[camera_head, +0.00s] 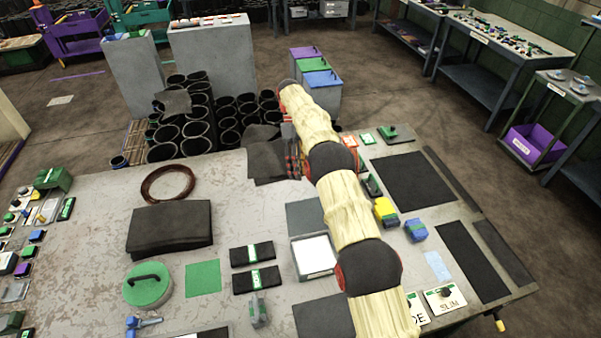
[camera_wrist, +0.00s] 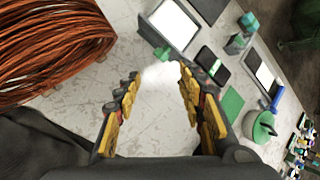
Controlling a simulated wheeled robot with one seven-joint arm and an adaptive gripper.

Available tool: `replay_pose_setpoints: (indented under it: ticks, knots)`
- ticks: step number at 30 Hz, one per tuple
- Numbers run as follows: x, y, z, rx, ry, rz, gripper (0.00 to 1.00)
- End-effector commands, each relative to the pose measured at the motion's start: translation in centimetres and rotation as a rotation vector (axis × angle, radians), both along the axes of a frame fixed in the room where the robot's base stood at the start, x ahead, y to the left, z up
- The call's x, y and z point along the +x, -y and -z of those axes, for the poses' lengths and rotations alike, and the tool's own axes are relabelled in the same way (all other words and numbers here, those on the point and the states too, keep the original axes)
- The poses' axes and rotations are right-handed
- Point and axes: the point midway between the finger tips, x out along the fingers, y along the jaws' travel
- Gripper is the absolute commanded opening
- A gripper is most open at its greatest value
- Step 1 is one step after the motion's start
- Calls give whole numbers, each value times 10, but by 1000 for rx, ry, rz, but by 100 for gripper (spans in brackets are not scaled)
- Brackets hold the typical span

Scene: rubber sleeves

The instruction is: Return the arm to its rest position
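My arm, in a cream sleeve with dark joints, crosses the right half of the head view, reaching from the near edge over the table (camera_head: 235,215). My gripper shows in the wrist view (camera_wrist: 159,74). Its two yellow-padded fingers stand apart with nothing between them, over the pale tabletop.
A copper wire coil (camera_wrist: 50,45) looms close on the wrist view's left. A folded black sheet (camera_head: 170,227), green lidded pot (camera_head: 148,286) and white-topped tray (camera_head: 314,256) lie on the table. Black rubber tubes (camera_head: 190,130) stand behind it. Open floor lies right.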

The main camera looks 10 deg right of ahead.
Motion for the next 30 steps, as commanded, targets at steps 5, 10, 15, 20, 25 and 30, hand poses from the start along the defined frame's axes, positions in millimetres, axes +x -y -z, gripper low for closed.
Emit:
replay_pose_setpoints:
  ticks: [5,10,15,20,25,30]
  knots:
    - [0,0,0,0,0,0,40]
    - [0,0,0,-1,1,1,40]
    - [-1,0,-18,-9,30,17,40]
    - [-7,0,-53,-30,93,59,40]
    - [-20,0,-91,-53,164,109,40]
    - [-40,1,-127,-71,236,162,40]
